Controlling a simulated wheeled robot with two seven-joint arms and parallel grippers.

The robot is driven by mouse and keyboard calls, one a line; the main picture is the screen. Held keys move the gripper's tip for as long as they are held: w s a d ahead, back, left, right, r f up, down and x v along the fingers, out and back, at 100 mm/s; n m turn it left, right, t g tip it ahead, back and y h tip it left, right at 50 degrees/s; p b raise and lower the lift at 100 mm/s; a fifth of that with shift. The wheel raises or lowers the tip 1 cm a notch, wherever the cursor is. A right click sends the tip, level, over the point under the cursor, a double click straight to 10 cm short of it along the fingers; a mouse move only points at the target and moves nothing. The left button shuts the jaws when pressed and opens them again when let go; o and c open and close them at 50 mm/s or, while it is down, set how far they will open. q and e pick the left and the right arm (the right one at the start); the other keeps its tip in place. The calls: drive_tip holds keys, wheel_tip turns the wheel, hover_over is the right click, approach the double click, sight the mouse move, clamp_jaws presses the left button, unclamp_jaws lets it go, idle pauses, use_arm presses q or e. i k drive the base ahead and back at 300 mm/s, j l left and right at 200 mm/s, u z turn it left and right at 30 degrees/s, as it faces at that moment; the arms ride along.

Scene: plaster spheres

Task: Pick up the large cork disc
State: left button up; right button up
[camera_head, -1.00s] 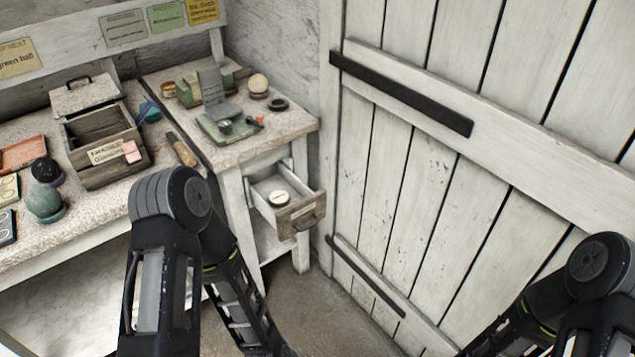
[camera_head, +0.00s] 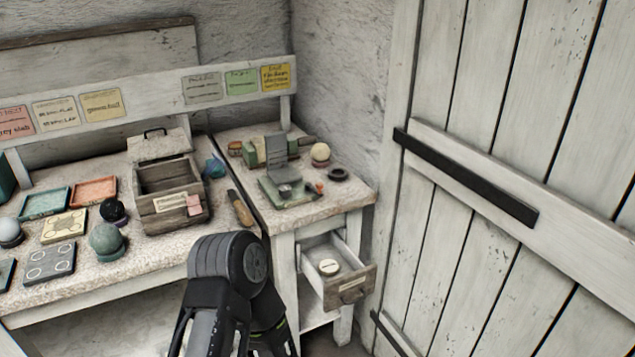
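A small round pale disc-like object (camera_head: 328,267) with a mark on its top lies inside the open drawer (camera_head: 355,287) of the right-hand table. It is too small to tell whether it is the large cork disc. I cannot make out any other clear cork disc. My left arm shows at the bottom centre, in front of the bench, but its gripper is out of view. My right arm and gripper are out of view.
The left bench holds an open wooden box (camera_head: 173,208), a green sphere (camera_head: 106,239), a black sphere (camera_head: 113,210) and several trays. The right table holds a green device (camera_head: 290,188), a cream ball (camera_head: 320,153) and a dark ring (camera_head: 338,174). A plank door (camera_head: 470,130) stands at right.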

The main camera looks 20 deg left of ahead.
sight(328, 267)
drive_tip(key=i+j, duration=0.2)
drive_tip(key=j, duration=0.2)
drive_tip(key=i+j+u, duration=0.1)
drive_tip(key=i+j, duration=0.15)
drive_tip(key=j, duration=0.15)
drive_tip(key=i+j+u, duration=0.1)
drive_tip(key=j, duration=0.25)
drive_tip(key=i, duration=0.1)
